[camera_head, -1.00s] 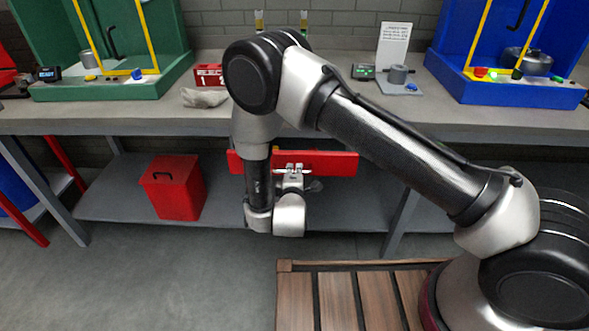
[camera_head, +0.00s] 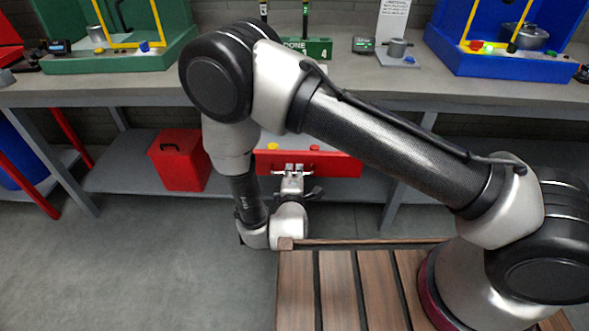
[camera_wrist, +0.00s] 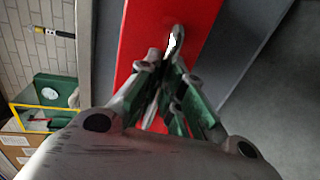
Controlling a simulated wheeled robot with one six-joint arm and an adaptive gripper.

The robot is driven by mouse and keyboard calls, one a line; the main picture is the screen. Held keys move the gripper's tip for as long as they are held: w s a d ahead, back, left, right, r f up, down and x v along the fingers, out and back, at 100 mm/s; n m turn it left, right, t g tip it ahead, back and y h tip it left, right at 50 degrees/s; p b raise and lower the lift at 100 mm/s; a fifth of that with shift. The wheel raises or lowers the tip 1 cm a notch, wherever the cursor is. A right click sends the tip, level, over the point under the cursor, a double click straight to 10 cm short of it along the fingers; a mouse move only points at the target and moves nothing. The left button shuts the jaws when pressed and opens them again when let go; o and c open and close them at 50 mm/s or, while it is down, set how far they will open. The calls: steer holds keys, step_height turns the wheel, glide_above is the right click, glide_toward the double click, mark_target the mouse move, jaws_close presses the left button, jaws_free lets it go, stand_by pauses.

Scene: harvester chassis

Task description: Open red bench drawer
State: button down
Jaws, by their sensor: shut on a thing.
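The red bench drawer (camera_head: 335,166) hangs under the workbench. It is pulled out, and its pale inside shows behind the front, with a yellow and a red item in it. My gripper (camera_head: 291,170) is at the drawer front, left of its middle. In the wrist view the gripper (camera_wrist: 168,68) is shut on the metal drawer handle (camera_wrist: 175,42), against the red front (camera_wrist: 203,18). The fingers hide part of the handle. My arm hides the drawer's left rear.
The grey workbench (camera_head: 130,88) runs above, with a green station (camera_head: 165,55) left and a blue station (camera_head: 480,62) right. A red bin (camera_head: 180,165) stands on the lower shelf. A wooden slatted platform (camera_head: 340,290) lies in front. Floor at front left is clear.

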steer(key=c, duration=1.5)
jaws_free()
